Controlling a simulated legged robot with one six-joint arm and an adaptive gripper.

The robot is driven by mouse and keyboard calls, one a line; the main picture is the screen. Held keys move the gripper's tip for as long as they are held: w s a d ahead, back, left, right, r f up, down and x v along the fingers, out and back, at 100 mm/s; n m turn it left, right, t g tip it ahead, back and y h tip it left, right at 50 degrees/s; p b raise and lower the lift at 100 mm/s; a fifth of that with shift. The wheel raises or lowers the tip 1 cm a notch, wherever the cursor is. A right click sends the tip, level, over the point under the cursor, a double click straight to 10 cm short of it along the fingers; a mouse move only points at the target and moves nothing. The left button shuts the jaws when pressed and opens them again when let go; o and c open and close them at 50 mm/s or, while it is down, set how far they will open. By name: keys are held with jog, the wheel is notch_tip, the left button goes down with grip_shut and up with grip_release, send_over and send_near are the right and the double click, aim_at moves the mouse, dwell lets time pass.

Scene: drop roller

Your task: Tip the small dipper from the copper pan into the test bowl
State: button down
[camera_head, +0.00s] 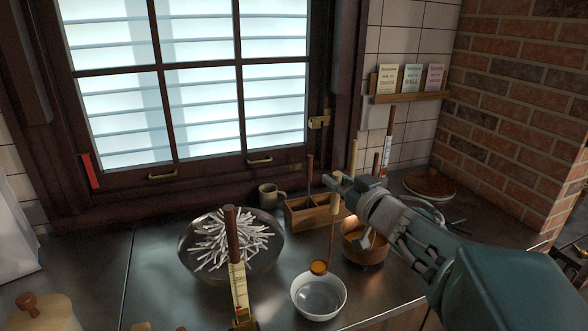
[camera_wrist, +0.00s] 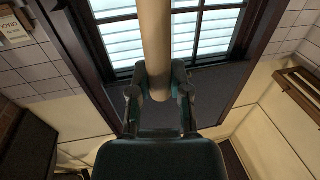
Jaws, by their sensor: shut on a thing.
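My gripper (camera_head: 342,186) is shut on the pale wooden handle of the small dipper (camera_head: 335,207). In the wrist view the handle (camera_wrist: 155,40) stands between the fingers (camera_wrist: 160,88). The dipper's thin stem hangs down to a small amber-coloured cup (camera_head: 319,267). In the head view the cup appears at the back rim of the white test bowl (camera_head: 317,313); its exact height above the rim cannot be told. The cup looks roughly level, its contents unclear. The copper pan (camera_head: 372,256) stands behind and right of the bowl, partly hidden by my arm.
A wide metal bowl (camera_head: 190,262) of white sticks stands left of the test bowl. A dark-handled tool with a yellow scale (camera_head: 239,285) stands in front of it. A wooden box (camera_head: 312,218) and a mug (camera_head: 270,196) stand behind. The counter front is near the bowl.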

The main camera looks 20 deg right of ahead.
aim_at(334, 199)
jog(key=f, duration=0.3)
jog(key=shift+a+f, duration=0.4)
jog(key=shift+w+a+f, duration=0.15)
jog(key=shift+w+f, duration=0.15)
jog(key=shift+w, duration=0.05)
jog(key=shift+w+d+f+m+g, duration=0.3)
jog(key=shift+w+f+g, duration=1.15)
jog(key=shift+w, duration=1.6)
jog(key=shift+w+d+f+m+g, duration=0.3)
jog(key=shift+w+f+g, duration=0.55)
jog(key=shift+w+g, duration=1.7)
jog(key=w+f+g+h, duration=0.1)
jog(key=w+f+g, duration=0.5)
jog(key=w+f, duration=0.3)
jog(key=shift+f+m+g, duration=0.4)
jog(key=shift+f, duration=1.15)
